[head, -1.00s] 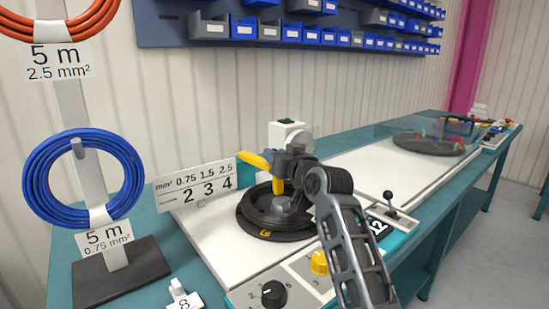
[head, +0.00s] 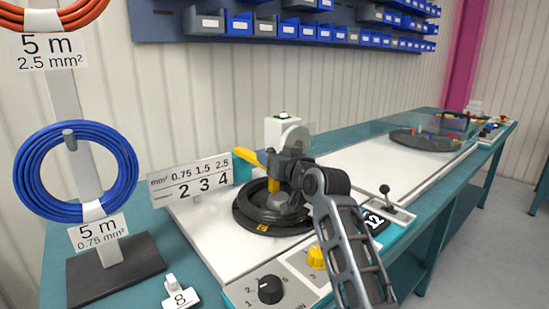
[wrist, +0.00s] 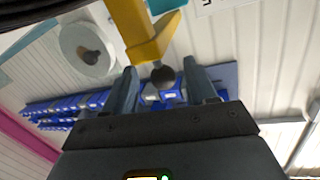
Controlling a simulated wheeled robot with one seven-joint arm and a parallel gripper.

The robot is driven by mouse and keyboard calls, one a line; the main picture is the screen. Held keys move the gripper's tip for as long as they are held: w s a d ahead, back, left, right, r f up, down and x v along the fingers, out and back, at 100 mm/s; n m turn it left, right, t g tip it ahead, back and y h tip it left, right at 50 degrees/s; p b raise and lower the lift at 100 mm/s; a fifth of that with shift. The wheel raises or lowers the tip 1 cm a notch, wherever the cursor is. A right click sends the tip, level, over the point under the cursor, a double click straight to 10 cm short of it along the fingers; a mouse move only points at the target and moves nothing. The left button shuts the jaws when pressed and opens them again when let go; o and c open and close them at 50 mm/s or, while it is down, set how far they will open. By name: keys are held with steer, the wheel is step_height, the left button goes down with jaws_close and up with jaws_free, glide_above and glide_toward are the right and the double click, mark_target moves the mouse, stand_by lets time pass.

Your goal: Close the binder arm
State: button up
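The yellow binder arm (head: 247,156) stands over the black round reel (head: 247,219) on the white bench top. Its left end shows in the head view; the rest is partly hidden behind my gripper. In the wrist view the yellow arm (wrist: 137,27) comes down from the top and ends in a dark round knob (wrist: 163,76). My gripper (wrist: 162,88) is open, with one finger on each side of the knob. I cannot tell whether either finger touches it. In the head view my gripper (head: 284,167) is above the reel, with its fingertips mostly hidden.
A number sign (head: 192,180) stands left of the reel. A blue cable coil (head: 33,170) hangs on a stand at the left. A black dial (head: 270,290), yellow knob (head: 316,257) and lever (head: 385,196) are along the bench front. A second turntable (head: 425,141) is farther back.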

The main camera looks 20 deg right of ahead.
steer(key=shift+r, duration=0.1)
steer(key=s, duration=0.7)
steer(key=shift+s+d+r, duration=0.25)
steer(key=shift+s+d, duration=0.15)
